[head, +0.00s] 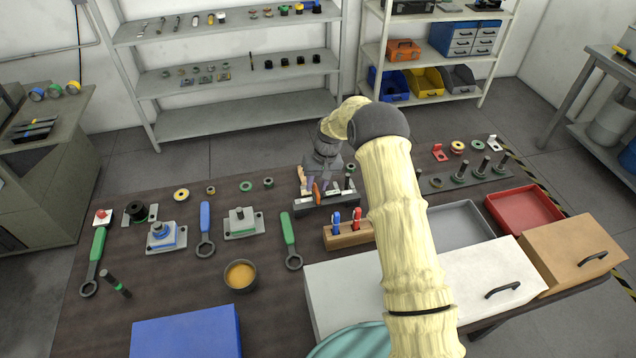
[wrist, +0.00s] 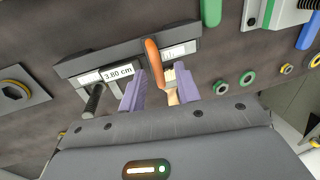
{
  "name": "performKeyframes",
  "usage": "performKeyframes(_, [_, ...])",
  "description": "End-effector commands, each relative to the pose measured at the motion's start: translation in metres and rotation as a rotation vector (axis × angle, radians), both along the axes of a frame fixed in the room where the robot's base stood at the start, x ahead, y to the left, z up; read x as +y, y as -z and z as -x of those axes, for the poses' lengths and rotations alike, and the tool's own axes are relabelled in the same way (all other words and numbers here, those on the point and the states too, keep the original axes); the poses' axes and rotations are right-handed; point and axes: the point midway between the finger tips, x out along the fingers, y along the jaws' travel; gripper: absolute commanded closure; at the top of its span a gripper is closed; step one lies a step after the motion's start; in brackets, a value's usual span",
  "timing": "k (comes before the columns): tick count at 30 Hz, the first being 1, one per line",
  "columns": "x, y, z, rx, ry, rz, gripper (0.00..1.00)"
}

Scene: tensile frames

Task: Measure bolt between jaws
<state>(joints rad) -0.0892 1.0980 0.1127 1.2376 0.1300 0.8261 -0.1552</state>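The measuring device, a dark grey bar (head: 340,203), lies on the bench under my gripper. In the wrist view the bar (wrist: 75,68) carries a label reading 3.80 cm (wrist: 118,72) and a second label (wrist: 178,51), unreadable. An orange lever (wrist: 153,55) stands up from its middle; it also shows in the head view (head: 316,193). A dark upright bolt-like post (wrist: 94,99) is beside the device's left part in the wrist view; I cannot tell whether jaws touch it. My gripper (wrist: 160,82) has its purple fingers apart, on either side of the lever, with no clear contact. A tan piece (wrist: 171,93) shows between them.
Several bolts (head: 482,167) stand on a rack at right. A wooden block (head: 350,239) with red and blue tools is in front of the device. Wrenches (head: 205,228), rings (head: 246,187) and a bowl (head: 240,275) lie left.

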Motion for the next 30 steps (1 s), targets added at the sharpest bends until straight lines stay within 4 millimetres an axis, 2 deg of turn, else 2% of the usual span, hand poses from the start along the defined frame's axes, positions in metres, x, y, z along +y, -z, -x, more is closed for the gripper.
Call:
performKeyframes(4, [-0.001,-0.004,-0.001,-0.001,0.0,0.0,0.67])
performKeyframes(8, [-0.004,-0.016,-0.002,-0.003,0.002,-0.001,0.67])
performKeyframes(30, [-0.032,-0.154,-0.007,-0.002,0.004,0.0,0.67])
